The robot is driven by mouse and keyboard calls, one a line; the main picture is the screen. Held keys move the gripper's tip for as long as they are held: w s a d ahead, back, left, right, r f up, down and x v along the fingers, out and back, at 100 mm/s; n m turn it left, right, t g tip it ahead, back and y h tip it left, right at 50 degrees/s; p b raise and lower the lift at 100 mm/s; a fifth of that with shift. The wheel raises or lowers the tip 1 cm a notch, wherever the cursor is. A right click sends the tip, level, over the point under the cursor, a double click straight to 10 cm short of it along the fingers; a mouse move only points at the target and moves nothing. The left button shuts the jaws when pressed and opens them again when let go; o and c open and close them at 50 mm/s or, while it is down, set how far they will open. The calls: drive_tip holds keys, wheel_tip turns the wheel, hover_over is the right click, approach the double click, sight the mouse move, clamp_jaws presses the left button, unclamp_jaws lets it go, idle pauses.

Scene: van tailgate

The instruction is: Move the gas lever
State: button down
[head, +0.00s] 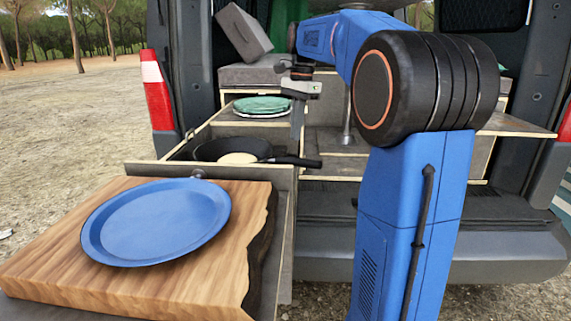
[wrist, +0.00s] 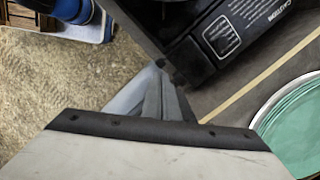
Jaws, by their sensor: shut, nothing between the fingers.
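A black gas stove (wrist: 250,17) with a caution label shows at the top right of the wrist view. The gas lever cannot be told for certain; a small dark piece at the stove's edge lies by my fingertips. My gripper (wrist: 160,68) is shut and empty, its tips at or very near the stove's near edge; contact cannot be told. In the head view my gripper (head: 297,118) points down over the drawer beside the black pan (head: 232,150). The stove is not clearly visible there.
A blue plate (head: 157,222) lies on a wooden board (head: 120,290) at the front left. Green plates (head: 262,104) sit behind the pan, and show at the right of the wrist view (wrist: 292,130). A grey box (head: 243,32) leans behind.

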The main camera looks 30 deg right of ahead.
idle(0.3)
drive_tip(key=shift+s+a+f, duration=0.1)
drive_tip(key=shift+a+f, duration=0.1)
drive_tip(key=shift+f, duration=1.55)
drive_tip(key=shift+a+f, duration=0.15)
drive_tip(key=shift+f, duration=2.55)
drive_tip(key=d, duration=0.1)
drive_tip(key=d+r, duration=0.1)
drive_tip(key=d, duration=0.1)
drive_tip(key=shift+r, duration=0.15)
wheel_tip(320, 180, up, 17)
drive_tip(key=d, duration=0.1)
drive_tip(key=shift+w+d, duration=0.2)
drive_tip(key=shift+d, duration=0.15)
